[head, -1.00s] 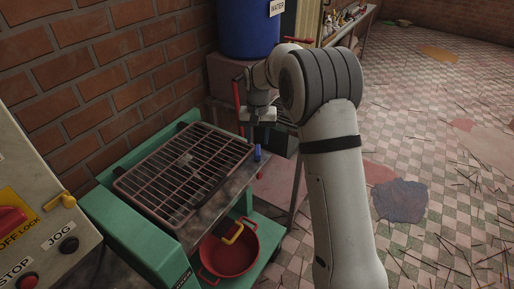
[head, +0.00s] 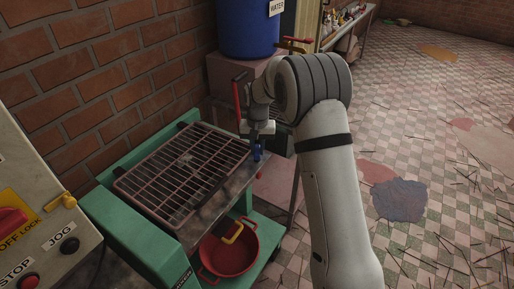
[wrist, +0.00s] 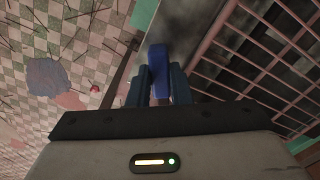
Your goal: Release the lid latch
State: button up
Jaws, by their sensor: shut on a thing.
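The lid is a brown-pink barred grille (head: 180,170) lying closed over the green machine's metal hopper. The lid latch is a small blue lever (head: 257,153) at the hopper's right edge; it also shows in the wrist view (wrist: 159,70), upright between my fingers. My gripper (head: 257,146) is at the latch, pointing down. In the wrist view my gripper (wrist: 160,88) has its two dark fingers shut on the blue latch, one on either side. The latch's lower end is partly hidden by the fingers and gripper body.
A red pot (head: 230,252) stands on the green shelf below the hopper. A control panel (head: 35,230) with buttons is at left. A blue water barrel (head: 247,28) stands behind on a block. The tiled floor at right is open, with scattered sticks.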

aim_at(258, 149)
grip_shut()
jog(key=shift+m, duration=0.3)
jog(key=shift+m+b, duration=0.5)
jog(key=shift+m, duration=2.3)
jog(key=o, duration=0.6)
grip_release()
jog(key=shift+o, duration=0.2)
jog(key=shift+r, duration=0.1)
notch_tip(258, 149, up, 8)
jog(key=shift+f, duration=0.2)
